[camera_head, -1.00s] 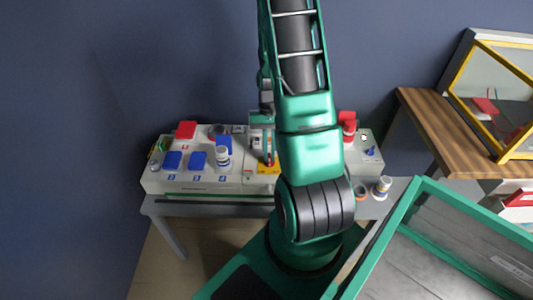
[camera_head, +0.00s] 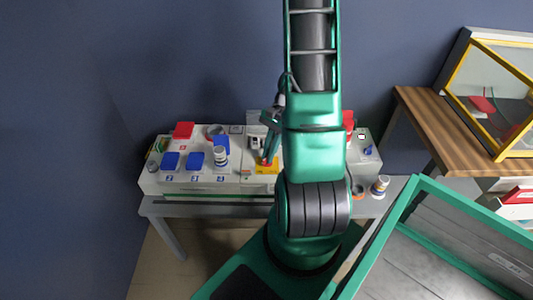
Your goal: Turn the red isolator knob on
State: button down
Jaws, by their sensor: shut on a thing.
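The red isolator knob (camera_head: 265,162) sits on a yellow plate (camera_head: 262,170) near the middle of the white socket box panel (camera_head: 240,180). My gripper (camera_head: 267,159) comes down over the knob and is shut on it. Only a little red shows by the fingertips, so the knob's exact angle cannot be made out. The gripper looks tilted, with its upper part leaning right. My arm hides the panel just right of the knob.
Blue covers (camera_head: 171,160), a red cover (camera_head: 183,130) and a white-and-blue plug (camera_head: 220,157) are on the panel's left. Another red part (camera_head: 349,122) stands behind my arm. A plug (camera_head: 380,186) stands at the table's right. A green-framed bin (camera_head: 405,215) is at front right.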

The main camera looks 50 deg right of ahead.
jog(key=shift+w+a+m, duration=0.15)
jog(key=shift+m, duration=0.15)
dwell(0.4)
jog(key=c, duration=1.9)
grip_release()
jog(key=shift+o, duration=0.4)
jog(key=v, duration=1)
jog(key=shift+d+r, duration=0.25)
jog(key=shift+r, duration=0.1)
